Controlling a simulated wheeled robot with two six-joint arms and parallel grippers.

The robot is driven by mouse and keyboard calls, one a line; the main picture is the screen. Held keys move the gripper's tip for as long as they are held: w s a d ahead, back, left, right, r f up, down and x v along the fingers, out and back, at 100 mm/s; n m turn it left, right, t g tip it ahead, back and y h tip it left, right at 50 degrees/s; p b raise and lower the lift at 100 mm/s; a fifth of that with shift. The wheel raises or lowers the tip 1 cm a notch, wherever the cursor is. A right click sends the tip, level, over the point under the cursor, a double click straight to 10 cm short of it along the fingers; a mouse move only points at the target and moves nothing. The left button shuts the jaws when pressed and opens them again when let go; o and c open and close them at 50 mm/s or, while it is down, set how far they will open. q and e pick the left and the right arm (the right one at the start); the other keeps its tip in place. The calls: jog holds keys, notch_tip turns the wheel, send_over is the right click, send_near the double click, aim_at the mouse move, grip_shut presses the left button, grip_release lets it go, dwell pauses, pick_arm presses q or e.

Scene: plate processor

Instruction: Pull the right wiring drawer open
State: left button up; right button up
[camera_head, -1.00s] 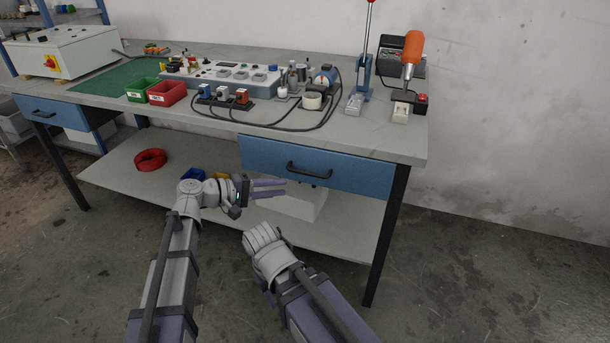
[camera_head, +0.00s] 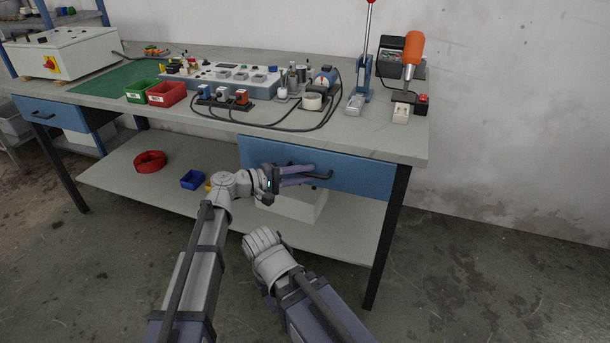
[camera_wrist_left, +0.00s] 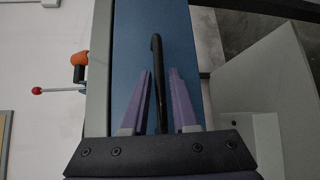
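The right wiring drawer (camera_head: 349,174) has a blue front under the right side of the workbench and looks closed. Its black bar handle (camera_head: 322,175) is partly hidden behind my left gripper in the head view. My left gripper (camera_head: 308,175) is open at the handle. In the left wrist view, the handle (camera_wrist_left: 157,85) lies between the two purple fingers of the left gripper (camera_wrist_left: 160,98), with a gap on both sides. The drawer front (camera_wrist_left: 185,45) fills the middle there.
The bench top (camera_head: 385,147) carries a red bin (camera_head: 167,93), a green bin (camera_head: 141,91), cables and a soldering-like orange-handled tool (camera_head: 412,52). A lower shelf (camera_head: 120,172) holds a red coil (camera_head: 150,161) and a blue bin (camera_head: 192,180). A bench leg (camera_head: 387,240) stands at right.

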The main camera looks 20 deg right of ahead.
pick_arm(q)
jog(key=shift+d, duration=0.15)
jog(key=shift+c, duration=0.3)
grip_shut()
dwell(1.1)
